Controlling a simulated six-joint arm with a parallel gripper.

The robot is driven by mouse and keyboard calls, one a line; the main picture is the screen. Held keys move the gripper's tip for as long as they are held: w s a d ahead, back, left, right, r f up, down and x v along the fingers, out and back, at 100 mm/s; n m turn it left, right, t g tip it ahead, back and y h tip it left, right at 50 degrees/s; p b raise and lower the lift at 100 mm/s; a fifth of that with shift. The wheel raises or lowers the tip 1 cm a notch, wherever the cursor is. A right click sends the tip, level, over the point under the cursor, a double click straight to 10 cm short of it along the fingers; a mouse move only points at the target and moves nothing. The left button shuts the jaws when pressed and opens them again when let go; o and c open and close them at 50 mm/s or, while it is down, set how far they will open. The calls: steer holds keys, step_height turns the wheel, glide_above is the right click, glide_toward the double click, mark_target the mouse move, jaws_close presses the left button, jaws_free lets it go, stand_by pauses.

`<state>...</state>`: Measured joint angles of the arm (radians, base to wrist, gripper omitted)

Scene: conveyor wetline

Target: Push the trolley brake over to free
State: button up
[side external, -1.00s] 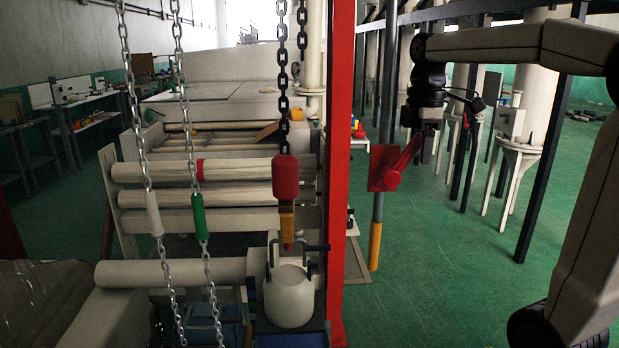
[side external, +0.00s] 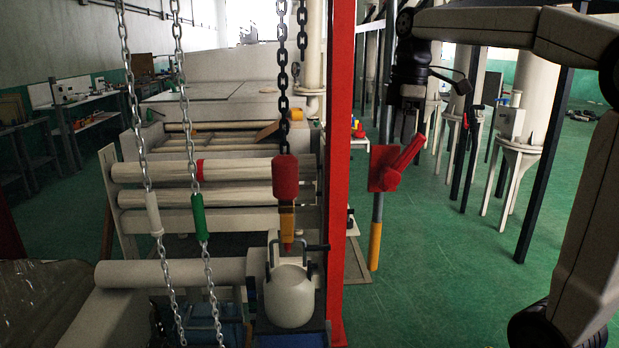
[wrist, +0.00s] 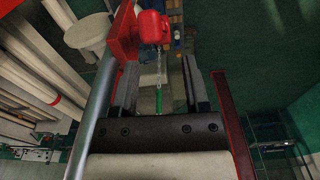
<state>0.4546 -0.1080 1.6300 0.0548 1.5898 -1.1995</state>
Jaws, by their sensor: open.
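The trolley brake is most likely the red box with a slanted red lever (side external: 408,160) on a grey post with a yellow lower end, right of the red column in the side view. The lever tilts up to the right. My gripper (side external: 402,127) points down just above the lever, seemingly clear of it; depth is hard to judge. In the wrist view my gripper (wrist: 161,88) has its two fingers apart with nothing held between them. A red plate (wrist: 124,38) and a rounded red block lie beyond the fingertips; I cannot tell whether they belong to the brake.
A red column (side external: 340,150) stands left of the post. Chains hang left of it, one with a red block (side external: 285,178) over a white round vessel (side external: 289,296). Rollers (side external: 210,170) lie behind. Dark posts and white tanks stand at right; green floor there is open.

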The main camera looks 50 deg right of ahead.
steer(key=shift+m+t, duration=0.3)
steer(key=shift+m, duration=0.5)
steer(key=w+a+f, duration=0.1)
steer(key=f, duration=0.1)
steer(key=w+a+f, duration=0.1)
steer(key=a+f, duration=0.1)
steer(key=w+a+f, duration=0.1)
steer(key=f, duration=0.1)
steer(key=shift+w+a+f, duration=0.1)
steer(key=shift+a+f, duration=0.1)
steer(key=shift+a, duration=0.05)
steer(key=s+a+f+m+t, duration=0.1)
steer(key=a+f+m, duration=0.2)
steer(key=f, duration=0.8)
steer(key=s+a+f+m+t, duration=0.1)
steer(key=s+a+f+m, duration=0.1)
steer(key=a+f, duration=0.5)
steer(key=shift+s+a+f+m, duration=0.2)
steer(key=shift+f+m, duration=0.6)
steer(key=shift+f, duration=1.35)
